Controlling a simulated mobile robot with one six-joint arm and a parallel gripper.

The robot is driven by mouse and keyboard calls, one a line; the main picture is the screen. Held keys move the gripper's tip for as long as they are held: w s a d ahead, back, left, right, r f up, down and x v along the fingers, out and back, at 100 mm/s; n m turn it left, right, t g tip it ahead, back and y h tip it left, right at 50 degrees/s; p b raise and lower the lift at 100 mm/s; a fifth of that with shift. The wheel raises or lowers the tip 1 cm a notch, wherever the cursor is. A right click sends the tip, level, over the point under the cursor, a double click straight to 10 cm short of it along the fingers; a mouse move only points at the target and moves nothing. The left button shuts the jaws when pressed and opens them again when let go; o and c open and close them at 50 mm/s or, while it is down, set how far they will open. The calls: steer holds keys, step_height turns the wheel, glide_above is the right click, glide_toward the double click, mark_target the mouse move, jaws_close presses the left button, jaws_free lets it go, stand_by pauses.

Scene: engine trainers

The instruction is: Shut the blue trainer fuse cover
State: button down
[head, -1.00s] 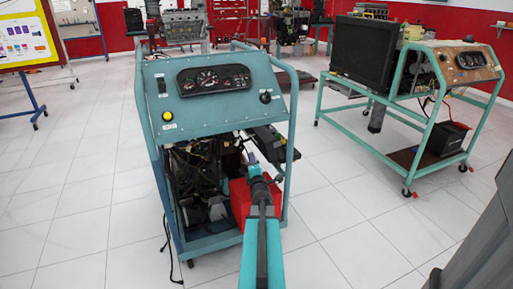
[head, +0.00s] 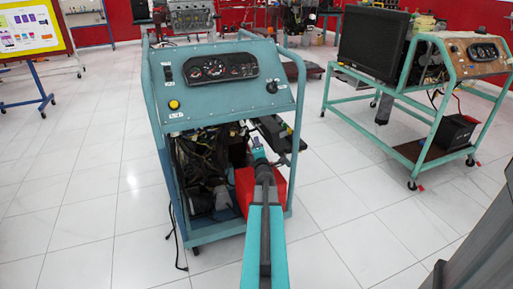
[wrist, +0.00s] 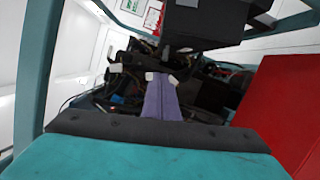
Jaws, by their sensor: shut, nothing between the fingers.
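The blue trainer (head: 220,112) stands in the middle of the head view, with a gauge panel on its sloping top. A black box-like part (head: 279,136), which looks like the fuse box with its cover, juts out at the trainer's right side under the panel. It also shows as a dark block (wrist: 205,24) at the top of the wrist view. Which part is the lid, and how far open it stands, I cannot tell. My gripper (head: 256,146) is just left of the black part and below the panel. In the wrist view its purple fingers (wrist: 162,77) are shut and empty, below the block.
A red box (head: 244,188) sits low in the trainer's frame, beside my arm; it fills the right of the wrist view (wrist: 290,110). Wiring and engine parts (head: 203,165) are left of my gripper. A second trainer (head: 425,90) stands at right, with clear floor between.

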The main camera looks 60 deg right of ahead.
steer(key=w+d+r, duration=0.1)
steer(key=d, duration=0.6)
steer(key=shift+d+p, duration=0.25)
steer(key=shift+p, duration=0.1)
steer(key=shift+w, duration=0.1)
steer(key=shift+w+a+r, duration=0.1)
steer(key=shift+w+r, duration=0.05)
steer(key=shift+r, duration=0.05)
stand_by(0.4)
steer(key=shift+r+p, duration=0.1)
steer(key=shift+p, duration=0.35)
